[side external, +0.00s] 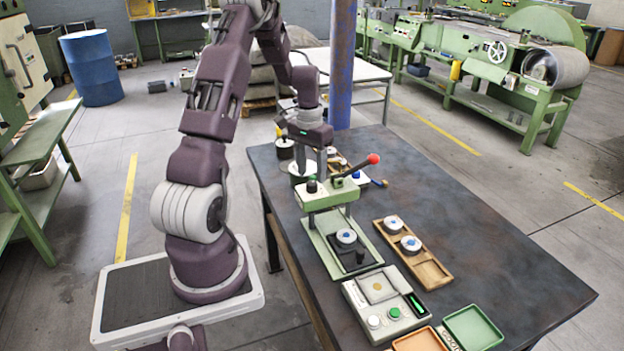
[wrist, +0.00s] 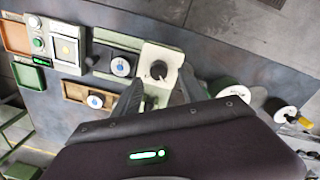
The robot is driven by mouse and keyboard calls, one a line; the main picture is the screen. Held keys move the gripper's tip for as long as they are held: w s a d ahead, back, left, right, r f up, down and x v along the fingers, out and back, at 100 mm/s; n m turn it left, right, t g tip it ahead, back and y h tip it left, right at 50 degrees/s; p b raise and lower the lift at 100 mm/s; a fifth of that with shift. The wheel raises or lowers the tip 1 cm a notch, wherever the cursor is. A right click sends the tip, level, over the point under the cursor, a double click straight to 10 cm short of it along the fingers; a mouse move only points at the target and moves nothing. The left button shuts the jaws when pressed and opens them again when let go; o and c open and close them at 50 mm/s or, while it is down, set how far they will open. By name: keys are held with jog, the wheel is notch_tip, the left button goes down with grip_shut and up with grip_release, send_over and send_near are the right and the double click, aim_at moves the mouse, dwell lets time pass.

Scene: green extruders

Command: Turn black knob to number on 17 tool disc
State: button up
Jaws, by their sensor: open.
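The black knob (wrist: 158,70) sits on the pale head of a green press, seen from above in the wrist view. In the side view the knob (side external: 312,186) is a small dark cap on the press top. My gripper (wrist: 159,88) is open, its dark fingers apart at the near side of the knob. In the side view my gripper (side external: 311,168) is just above the press head; contact cannot be told. A tool disc (side external: 346,238) with a blue centre sits on the black block of the press. Its number is too small to read; it also shows in the wrist view (wrist: 120,66).
A wooden tray (side external: 447,278) holds more discs, beside the press. A lever with a red ball (side external: 373,159) sticks out from the press head. A control box (side external: 368,318) and green (side external: 497,322) and orange trays stand at the front. The table's right side is clear.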

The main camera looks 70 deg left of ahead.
aim_at(313, 183)
jog(key=shift+d+f, duration=0.1)
jog(key=shift+f, duration=1.45)
grip_shut()
jog(key=shift+m, duration=0.3)
jog(key=m, duration=0.3)
jog(key=shift+w+m, duration=0.1)
jog(key=shift+m, duration=0.2)
jog(key=shift+d+m, duration=0.1)
jog(key=shift+m, duration=1.7)
grip_release()
